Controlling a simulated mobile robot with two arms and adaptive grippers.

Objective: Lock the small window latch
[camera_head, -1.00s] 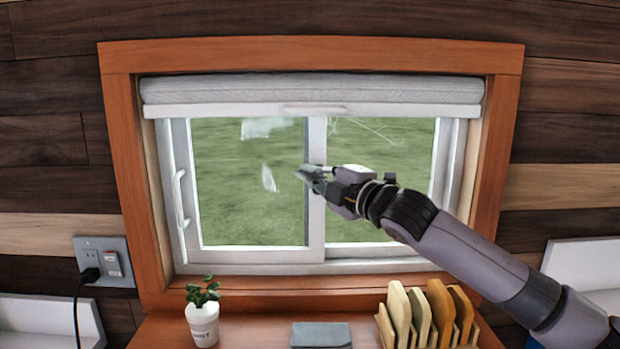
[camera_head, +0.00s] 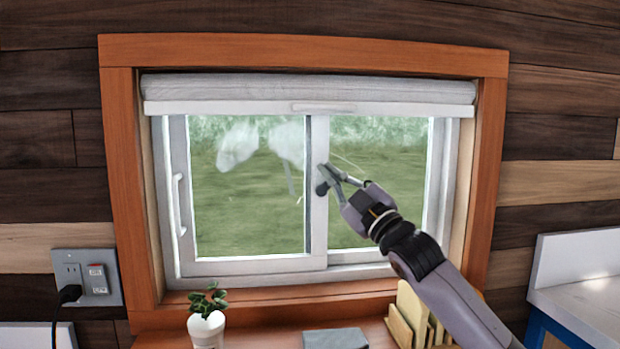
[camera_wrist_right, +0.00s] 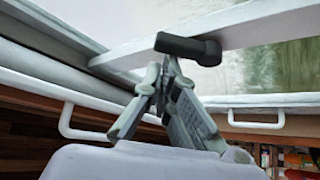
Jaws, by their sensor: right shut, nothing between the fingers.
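The white sliding window (camera_head: 249,266) has a small dark latch (camera_head: 321,188) on its middle upright. In the right wrist view the latch (camera_wrist_right: 188,48) is a black lever lying across the white upright, its thicker round end to the right. My right gripper (camera_head: 326,171) is at the latch, coming in from the lower right. In the wrist view its fingertips (camera_wrist_right: 164,68) are together just under the lever, with nothing held; I cannot tell whether they touch it. My left gripper is not in view.
A rolled blind (camera_head: 310,90) hangs at the top of the orange wooden frame (camera_head: 119,190). On the ledge below are a potted plant (camera_head: 206,328), a grey flat item (camera_head: 335,339) and a rack of boards (camera_head: 412,318). A white handle (camera_head: 179,205) is on the left sash.

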